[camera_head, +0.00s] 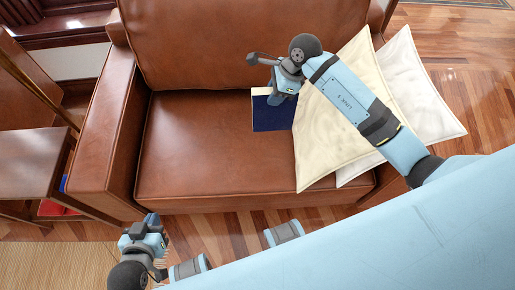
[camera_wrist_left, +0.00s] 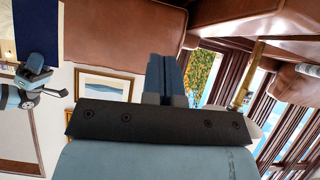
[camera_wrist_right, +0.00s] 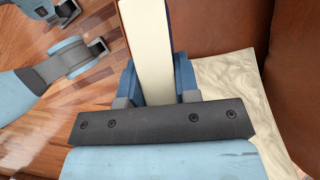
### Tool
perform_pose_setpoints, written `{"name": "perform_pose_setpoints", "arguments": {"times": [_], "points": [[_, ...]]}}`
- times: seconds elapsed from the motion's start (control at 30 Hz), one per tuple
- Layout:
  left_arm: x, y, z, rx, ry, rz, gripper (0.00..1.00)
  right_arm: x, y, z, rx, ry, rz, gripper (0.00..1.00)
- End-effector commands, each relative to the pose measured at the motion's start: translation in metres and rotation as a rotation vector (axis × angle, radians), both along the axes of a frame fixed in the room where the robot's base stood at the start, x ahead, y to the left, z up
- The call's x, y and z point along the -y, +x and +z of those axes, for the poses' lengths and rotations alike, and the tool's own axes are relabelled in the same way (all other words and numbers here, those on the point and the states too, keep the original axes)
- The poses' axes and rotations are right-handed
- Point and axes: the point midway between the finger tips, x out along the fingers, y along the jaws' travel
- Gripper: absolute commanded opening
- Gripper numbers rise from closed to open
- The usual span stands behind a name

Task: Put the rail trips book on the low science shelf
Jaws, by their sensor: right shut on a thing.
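A dark navy book (camera_head: 273,114) with a cream edge is held by my right gripper (camera_head: 284,88) over the leather sofa seat. No title is legible, so I cannot tell whether it is the rail trips book. In the right wrist view its cream page edges (camera_wrist_right: 147,50) stand between the blue fingers (camera_wrist_right: 155,82). The navy cover (camera_wrist_left: 47,30) also shows at the left wrist view's upper left. My left gripper (camera_head: 153,220) is low in front of the sofa, with its fingers (camera_wrist_left: 167,78) together and empty. I cannot identify the low science shelf.
The brown leather sofa (camera_head: 205,150) has cream cushions (camera_head: 335,120) at its right, under my right arm. A wooden piece of furniture (camera_head: 30,165) stands at the left, with a red item (camera_head: 55,208) low down. Wood floor (camera_head: 230,222) lies in front.

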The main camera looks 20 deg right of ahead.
Motion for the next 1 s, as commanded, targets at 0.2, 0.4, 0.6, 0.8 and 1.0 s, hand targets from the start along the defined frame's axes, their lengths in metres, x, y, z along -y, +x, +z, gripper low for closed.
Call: {"name": "perform_pose_setpoints", "arguments": {"times": [0.2, 0.4, 0.6, 0.8, 1.0], "points": [[0.0, 0.001, -0.004, 0.004, 0.002, -0.001, 0.0, -0.001, -0.001, -0.049, -0.006, 0.004, -0.014, 0.0], [0.001, 0.002, -0.008, 0.009, 0.005, -0.003, 0.0, -0.001, -0.001, -0.102, -0.006, 0.004, -0.013, 0.0], [0.0, 0.003, -0.008, 0.02, 0.009, -0.007, 0.0, -0.001, -0.001, -0.142, -0.004, 0.002, -0.01, 0.0], [0.0, 0.004, -0.004, 0.028, 0.01, -0.009, 0.0, 0.0, 0.0, -0.155, -0.001, 0.0, -0.009, 0.0], [0.001, 0.004, -0.01, 0.029, 0.011, -0.011, 0.0, -0.001, 0.0, -0.181, -0.002, 0.002, -0.011, 0.0]]}}
